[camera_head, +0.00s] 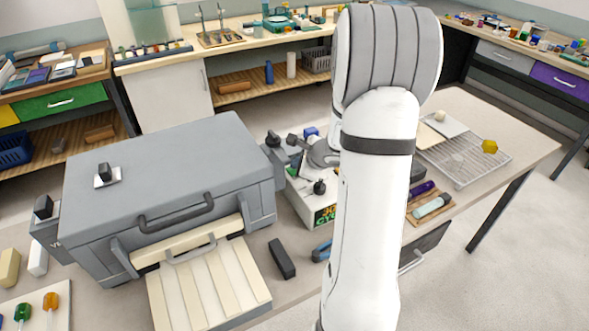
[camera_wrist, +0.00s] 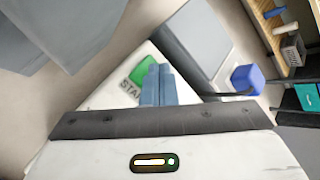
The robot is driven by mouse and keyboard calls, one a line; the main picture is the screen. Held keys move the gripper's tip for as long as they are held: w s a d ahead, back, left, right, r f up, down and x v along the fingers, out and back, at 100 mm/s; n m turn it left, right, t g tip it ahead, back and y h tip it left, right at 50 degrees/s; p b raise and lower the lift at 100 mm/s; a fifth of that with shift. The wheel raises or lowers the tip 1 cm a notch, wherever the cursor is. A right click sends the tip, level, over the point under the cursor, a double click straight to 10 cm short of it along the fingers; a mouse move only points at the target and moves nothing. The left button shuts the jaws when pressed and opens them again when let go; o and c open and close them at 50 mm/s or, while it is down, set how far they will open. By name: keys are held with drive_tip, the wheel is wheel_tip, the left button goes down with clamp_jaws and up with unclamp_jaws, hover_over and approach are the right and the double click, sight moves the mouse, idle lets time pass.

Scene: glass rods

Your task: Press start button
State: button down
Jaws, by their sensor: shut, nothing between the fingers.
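The green start button (camera_wrist: 142,70) shows in the wrist view on a pale panel, beside partly covered dark letters that read "STA". My gripper (camera_wrist: 157,72) has its two blue-grey fingers side by side and closed, with nothing between them. The fingertips overlap the right edge of the button in the picture; I cannot tell whether they touch it. In the head view a white device (camera_head: 309,204) with a green-lettered label stands on the table right of the big grey machine. My white arm covers part of that area, and I cannot make out the fingertips or the button there.
The grey machine (camera_head: 165,160) with a front handle and a cream ribbed tray (camera_head: 208,287) fills the left of the table. A blue block (camera_wrist: 246,78) is right of my fingers in the wrist view. A wire rack (camera_head: 470,160) and a vial tray stand right of my arm.

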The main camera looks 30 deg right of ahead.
idle(0.4)
drive_tip(key=shift+r+p, duration=0.55)
drive_tip(key=shift+r, duration=0.3)
drive_tip(key=shift+r+p, duration=1.9)
drive_tip(key=shift+r, duration=0.65)
drive_tip(key=shift+f, duration=0.15)
